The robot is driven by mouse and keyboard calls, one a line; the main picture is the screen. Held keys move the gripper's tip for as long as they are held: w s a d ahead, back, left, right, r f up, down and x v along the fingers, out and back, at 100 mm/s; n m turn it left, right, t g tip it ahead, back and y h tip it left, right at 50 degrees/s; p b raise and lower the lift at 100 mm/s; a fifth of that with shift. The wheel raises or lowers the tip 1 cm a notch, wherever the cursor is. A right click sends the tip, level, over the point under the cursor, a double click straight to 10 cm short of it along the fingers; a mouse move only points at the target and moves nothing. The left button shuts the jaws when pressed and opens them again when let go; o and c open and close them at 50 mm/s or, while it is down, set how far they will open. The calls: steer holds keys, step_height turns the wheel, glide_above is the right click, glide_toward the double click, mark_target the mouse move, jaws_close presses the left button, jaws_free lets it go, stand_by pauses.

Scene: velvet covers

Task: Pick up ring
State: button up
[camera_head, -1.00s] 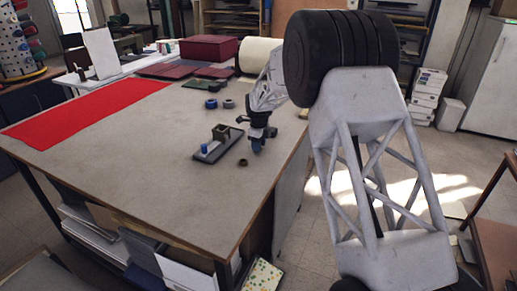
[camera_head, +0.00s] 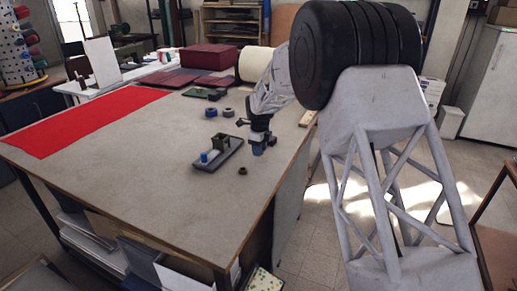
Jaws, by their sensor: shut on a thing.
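My gripper (camera_head: 259,139) points down over the right part of the grey table. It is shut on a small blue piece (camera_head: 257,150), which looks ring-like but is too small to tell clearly. Whether the piece touches the table cannot be told. A small brown ring (camera_head: 242,171) lies just in front of the gripper. A blue ring (camera_head: 211,113) and a grey ring (camera_head: 229,113) lie farther back, left of my arm.
A dark tray (camera_head: 209,165) with a green box (camera_head: 221,141) and a blue peg (camera_head: 204,157) sits left of the gripper. A red cloth (camera_head: 85,120) covers the table's left. Dark red covers (camera_head: 205,58) and a cream roll (camera_head: 255,64) stand behind. The front table is clear.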

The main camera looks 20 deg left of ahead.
steer(key=s+d, duration=0.2)
steer(key=s, duration=0.1)
steer(key=s+d+r, duration=0.1)
steer(key=s+d, duration=0.2)
steer(key=s, duration=0.1)
steer(key=s+d, duration=0.2)
steer(key=s, duration=0.2)
steer(key=shift+d+r, duration=0.15)
steer(key=shift+d, duration=0.2)
stand_by(0.5)
